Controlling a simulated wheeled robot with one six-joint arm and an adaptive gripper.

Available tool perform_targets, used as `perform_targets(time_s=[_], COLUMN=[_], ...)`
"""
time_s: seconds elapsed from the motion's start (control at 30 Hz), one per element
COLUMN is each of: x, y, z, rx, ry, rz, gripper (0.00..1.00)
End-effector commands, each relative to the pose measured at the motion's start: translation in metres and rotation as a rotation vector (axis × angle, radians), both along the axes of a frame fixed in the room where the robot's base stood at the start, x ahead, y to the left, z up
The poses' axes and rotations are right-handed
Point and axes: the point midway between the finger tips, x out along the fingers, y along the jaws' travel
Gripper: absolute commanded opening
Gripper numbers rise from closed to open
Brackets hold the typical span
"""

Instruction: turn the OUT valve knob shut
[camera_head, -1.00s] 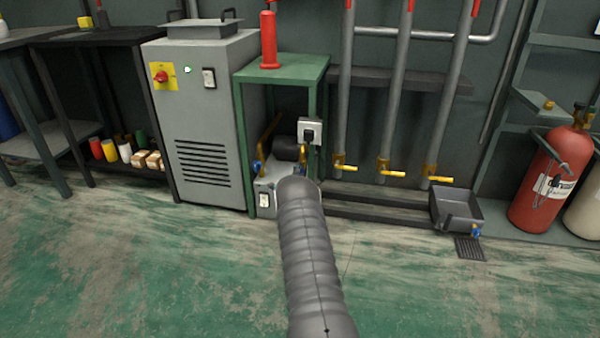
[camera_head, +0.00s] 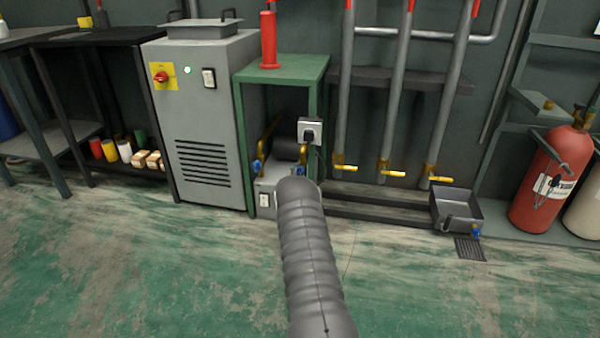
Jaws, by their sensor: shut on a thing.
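A small pump unit (camera_head: 266,188) with brass-yellow pipes stands on the floor under the green stand. A blue valve knob (camera_head: 257,167) is on its left side. A second blue knob (camera_head: 300,170) shows in part on its right side, just above the end of my arm. No label is readable, so I cannot tell which knob is OUT. My ribbed grey arm reaches forward from the bottom of the picture to the right side of the unit. Its end hides my gripper and part of the unit, so contact with a knob cannot be seen.
The green stand (camera_head: 284,68) frames the unit, with a grey socket box (camera_head: 310,130) on its right leg. A grey cabinet (camera_head: 207,112) stands close on the left. Pipes with yellow valve levers (camera_head: 391,173) are at right. The front floor is clear.

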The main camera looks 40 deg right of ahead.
Motion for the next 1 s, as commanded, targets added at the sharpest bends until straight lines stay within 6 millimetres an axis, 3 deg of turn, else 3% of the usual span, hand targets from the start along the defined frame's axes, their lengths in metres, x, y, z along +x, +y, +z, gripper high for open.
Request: perform_targets(time_s=[0.27,0.3,0.37,0.77,1.0], x=[0.0000,0.0000,0.0000,-0.0006,-0.0005], y=[0.0002,0.0002,0.0002,-0.0005,-0.0004], z=[-0.0006,-0.0006,-0.0005,-0.0008,-0.0006], rx=[0.001,0.001,0.000,0.012,0.112], ry=[0.001,0.001,0.000,-0.011,-0.130], rz=[0.000,0.000,0.001,-0.001,-0.001], gripper=[0.08,0.52,0.67,0.68,0.68])
